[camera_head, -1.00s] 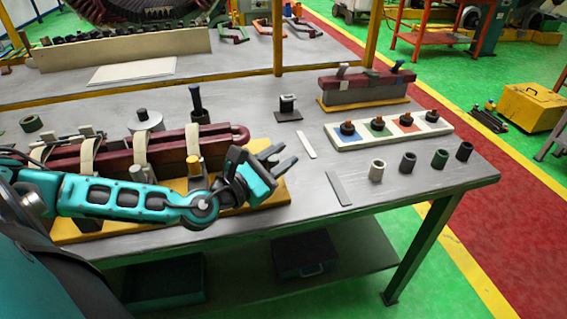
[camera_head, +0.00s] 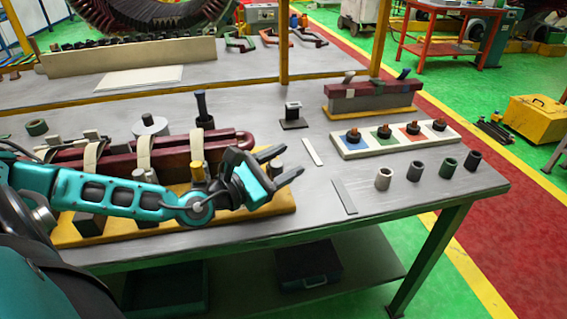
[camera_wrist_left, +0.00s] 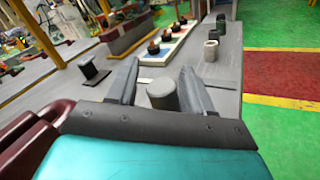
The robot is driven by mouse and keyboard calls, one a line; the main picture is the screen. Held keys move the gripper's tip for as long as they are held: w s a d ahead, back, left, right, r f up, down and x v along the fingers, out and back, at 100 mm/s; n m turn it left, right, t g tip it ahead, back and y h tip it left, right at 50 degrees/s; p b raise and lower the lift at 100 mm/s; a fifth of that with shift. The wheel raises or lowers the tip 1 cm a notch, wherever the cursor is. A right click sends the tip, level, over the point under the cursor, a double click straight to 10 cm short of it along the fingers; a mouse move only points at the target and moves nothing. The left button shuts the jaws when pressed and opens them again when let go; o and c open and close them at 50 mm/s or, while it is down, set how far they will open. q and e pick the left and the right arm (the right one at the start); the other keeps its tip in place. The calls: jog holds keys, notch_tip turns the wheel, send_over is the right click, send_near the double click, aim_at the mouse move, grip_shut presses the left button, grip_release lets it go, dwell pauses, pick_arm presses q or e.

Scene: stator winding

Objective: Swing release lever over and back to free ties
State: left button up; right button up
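My left gripper (camera_head: 286,164) is open over the right end of the yellow fixture base (camera_head: 286,206). A short grey peg (camera_head: 275,169) shows by its fingers in the head view. In the left wrist view the peg (camera_wrist_left: 162,94) stands between the two fingers, with gaps and no clear grip. A dark red coil (camera_head: 176,151) lies on the fixture with cream ties (camera_head: 143,152) around it. I cannot tell which part is the release lever. My right gripper is not in view.
A dark upright handle (camera_head: 202,108) stands behind the coil. To the right are a white strip with coloured squares (camera_head: 398,138), several small cylinders (camera_head: 414,171) and a smaller red bar on a stand (camera_head: 372,98).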

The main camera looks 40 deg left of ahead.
pick_arm(q)
jog(key=shift+s+f, duration=0.1)
jog(key=shift+s, duration=0.2)
jog(key=p+v, duration=0.1)
jog(key=v, duration=1.1)
jog(key=shift+s, duration=0.15)
